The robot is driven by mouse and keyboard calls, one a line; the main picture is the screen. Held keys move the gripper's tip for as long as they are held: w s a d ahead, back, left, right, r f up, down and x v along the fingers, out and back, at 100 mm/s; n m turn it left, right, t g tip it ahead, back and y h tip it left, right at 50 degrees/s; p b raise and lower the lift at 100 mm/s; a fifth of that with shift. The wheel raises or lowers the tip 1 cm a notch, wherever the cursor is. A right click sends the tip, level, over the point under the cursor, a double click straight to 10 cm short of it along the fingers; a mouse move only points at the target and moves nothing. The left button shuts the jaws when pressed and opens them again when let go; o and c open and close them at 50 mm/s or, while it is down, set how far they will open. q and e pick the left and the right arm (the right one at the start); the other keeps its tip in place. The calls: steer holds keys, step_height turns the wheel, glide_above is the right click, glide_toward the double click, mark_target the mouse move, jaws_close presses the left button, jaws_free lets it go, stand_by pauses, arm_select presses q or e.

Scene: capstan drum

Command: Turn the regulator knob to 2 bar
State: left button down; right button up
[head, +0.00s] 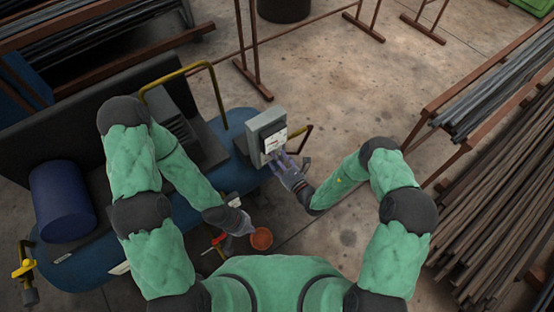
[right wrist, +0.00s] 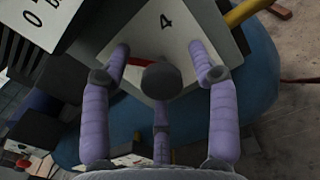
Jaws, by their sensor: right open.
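The regulator knob (right wrist: 161,80) is a dark round knob in front of a pale panel (right wrist: 190,35) marked with a 4. A red strip shows beside the knob at its upper left. My right gripper (right wrist: 160,62) is open, with purple fingers to the left, right and below the knob; I see no clear contact. In the head view, my right gripper (head: 281,163) is at the grey box (head: 266,121) that carries the panel, and hides the knob there. My left gripper (head: 243,225) is low, beside an orange cup-like object (head: 261,238); its finger opening is unclear.
A blue tank (head: 232,124) with a yellow handle (head: 182,70) lies beneath the box. Racks of bars (head: 495,85) line the right. Open concrete floor (head: 340,90) lies beyond the box.

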steer(key=c, duration=1.1)
steer(key=shift+r+n+p, duration=0.2)
steer(key=shift+n+p, duration=0.3)
steer(key=shift+p, duration=0.05)
steer(key=shift+c, duration=0.2)
steer(key=shift+w+n, duration=0.1)
steer(key=shift+n, duration=0.3)
steer(key=o, duration=1.1)
steer(key=shift+o, duration=0.2)
steer(key=shift+f, duration=0.1)
steer(key=shift+d, duration=0.1)
